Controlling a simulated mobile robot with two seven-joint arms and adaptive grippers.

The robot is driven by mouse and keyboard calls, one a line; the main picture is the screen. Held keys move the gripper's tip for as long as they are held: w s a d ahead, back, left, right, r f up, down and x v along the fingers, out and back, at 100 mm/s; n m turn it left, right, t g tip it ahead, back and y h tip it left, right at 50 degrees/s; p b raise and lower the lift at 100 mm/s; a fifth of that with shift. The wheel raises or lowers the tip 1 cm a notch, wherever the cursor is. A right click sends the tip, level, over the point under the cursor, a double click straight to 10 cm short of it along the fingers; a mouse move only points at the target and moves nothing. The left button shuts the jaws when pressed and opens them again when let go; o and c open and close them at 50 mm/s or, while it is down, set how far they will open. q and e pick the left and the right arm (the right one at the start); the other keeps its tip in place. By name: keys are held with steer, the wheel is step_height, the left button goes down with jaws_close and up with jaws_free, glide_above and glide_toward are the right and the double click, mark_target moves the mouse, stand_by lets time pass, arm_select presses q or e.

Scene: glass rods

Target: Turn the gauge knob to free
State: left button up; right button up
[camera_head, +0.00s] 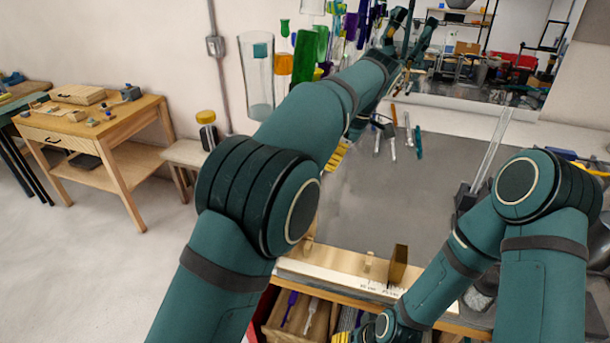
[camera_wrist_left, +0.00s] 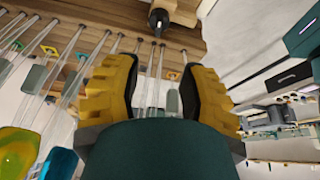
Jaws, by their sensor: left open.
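My left gripper (camera_head: 410,32) is raised at the far end of its arm, near the hanging glass at the back. In the left wrist view its two yellow, ribbed fingers (camera_wrist_left: 164,95) are apart with nothing held between them. A small dark knob-like part (camera_wrist_left: 158,20) shows ahead of the fingers on a wooden board; I cannot tell whether it is the gauge knob. In the head view, a pale strip with dark marks (camera_head: 325,278) lies along the bench's front edge, with an upright brown block (camera_head: 398,264) and a small peg beside it.
Clear glass rods (camera_wrist_left: 70,85) hang close to the left gripper. Coloured glass (camera_head: 305,55) hangs on the back wall. The grey bench top (camera_head: 385,205) is largely clear, with several small tools towards its back. A clear rod (camera_head: 492,150) stands tilted at the right.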

arm_select(q)
steer(key=x, duration=0.6)
steer(key=b+x, duration=0.1)
steer(key=x, duration=0.6)
steer(key=shift+w+a+f, duration=0.15)
steer(key=shift+w+f, duration=0.05)
steer(key=shift+f, duration=0.1)
jaws_close()
